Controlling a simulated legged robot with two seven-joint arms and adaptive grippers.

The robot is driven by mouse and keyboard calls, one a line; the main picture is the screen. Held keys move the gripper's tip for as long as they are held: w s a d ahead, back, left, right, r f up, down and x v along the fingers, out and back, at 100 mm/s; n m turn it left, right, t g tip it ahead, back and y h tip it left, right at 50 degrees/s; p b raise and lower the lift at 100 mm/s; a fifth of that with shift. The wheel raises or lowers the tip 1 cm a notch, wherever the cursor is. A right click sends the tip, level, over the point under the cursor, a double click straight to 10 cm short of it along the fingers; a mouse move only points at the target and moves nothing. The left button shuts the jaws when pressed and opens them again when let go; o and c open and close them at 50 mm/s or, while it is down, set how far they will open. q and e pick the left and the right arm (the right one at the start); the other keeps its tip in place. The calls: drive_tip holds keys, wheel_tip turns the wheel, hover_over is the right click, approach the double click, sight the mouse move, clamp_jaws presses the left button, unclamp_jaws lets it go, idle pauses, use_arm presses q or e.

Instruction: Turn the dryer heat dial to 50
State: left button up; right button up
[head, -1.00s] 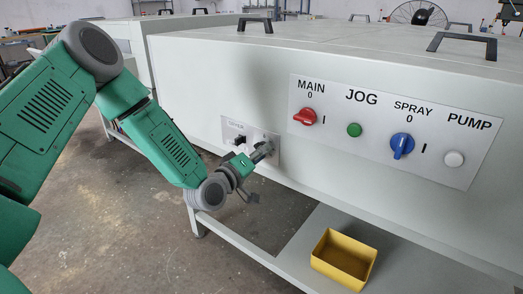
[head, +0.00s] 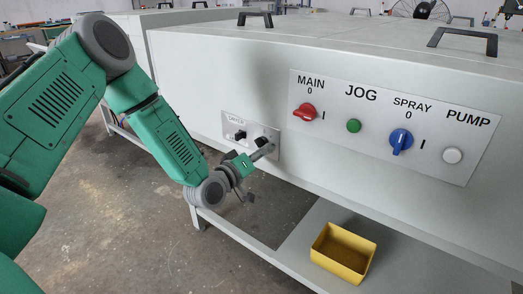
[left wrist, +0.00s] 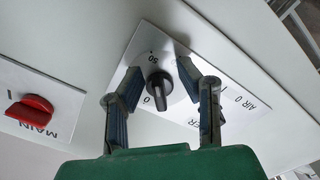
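The dryer panel (head: 228,128) is a small light plate low on the machine's front. In the left wrist view, the black heat dial (left wrist: 158,90) sits between a "50" mark above and a "0" mark below. I cannot tell for sure which mark its pointer faces. My left gripper (head: 266,147) is at the right part of this panel and partly hides the dial in the head view. In the left wrist view, the left gripper (left wrist: 160,70) is open, with one finger on each side of the dial and gaps between. My right gripper is not in view.
A second black knob (head: 240,135) sits left on the dryer panel. Up and right is a larger panel (head: 375,150) with a red MAIN switch (head: 304,112), green button, blue SPRAY switch (head: 401,141) and white button. A yellow bin (head: 325,262) stands on the lower shelf.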

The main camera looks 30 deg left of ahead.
use_arm(q)
drive_tip(key=shift+w, duration=0.1)
drive_tip(key=s+a, duration=0.1)
drive_tip(key=s, duration=1.1)
